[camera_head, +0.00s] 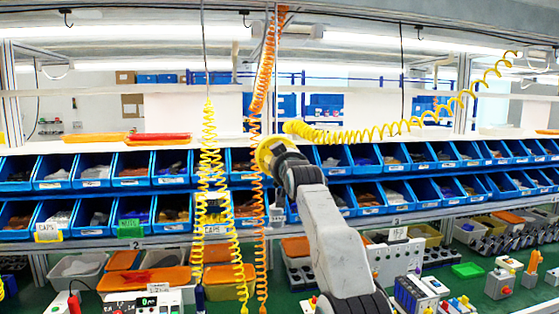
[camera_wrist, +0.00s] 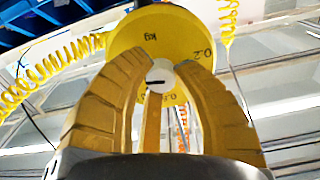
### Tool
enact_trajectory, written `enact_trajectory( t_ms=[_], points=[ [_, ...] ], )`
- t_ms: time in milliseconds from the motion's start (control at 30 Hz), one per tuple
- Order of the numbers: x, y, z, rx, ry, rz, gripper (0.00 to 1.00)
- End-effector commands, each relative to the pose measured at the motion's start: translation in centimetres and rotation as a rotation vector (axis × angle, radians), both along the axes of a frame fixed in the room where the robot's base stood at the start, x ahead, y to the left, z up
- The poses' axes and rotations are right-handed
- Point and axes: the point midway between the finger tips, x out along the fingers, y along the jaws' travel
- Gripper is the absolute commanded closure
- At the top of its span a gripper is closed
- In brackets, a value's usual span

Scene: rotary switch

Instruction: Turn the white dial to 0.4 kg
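The white dial (camera_wrist: 159,78) shows in the wrist view as a small round knob with a short dark line across it. It sits in front of a round yellow face (camera_wrist: 147,29) marked "kg", with 0.2 at the right and what looks like 0.6 at the bottom. The mark for 0.4 is not visible.
Yellow coiled hoses (camera_head: 208,165) and an orange coiled hose (camera_head: 256,170) hang left of my arm. Two rows of blue bins (camera_head: 92,172) line the rack behind. Boxes with buttons (camera_head: 397,262) and trays stand on the green bench below.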

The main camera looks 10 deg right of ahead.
Motion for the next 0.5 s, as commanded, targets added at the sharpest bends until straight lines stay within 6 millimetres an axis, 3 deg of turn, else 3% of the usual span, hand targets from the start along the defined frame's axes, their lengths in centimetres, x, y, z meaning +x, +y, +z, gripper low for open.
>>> enact_trajectory(
  t_ms=[200,500],
  points=[
    [0.04,0.04,-0.15,0.0,0.003,0.001,1.0],
    [0.06,0.04,-0.18,-0.016,0.005,0.001,1.0]
  ],
)
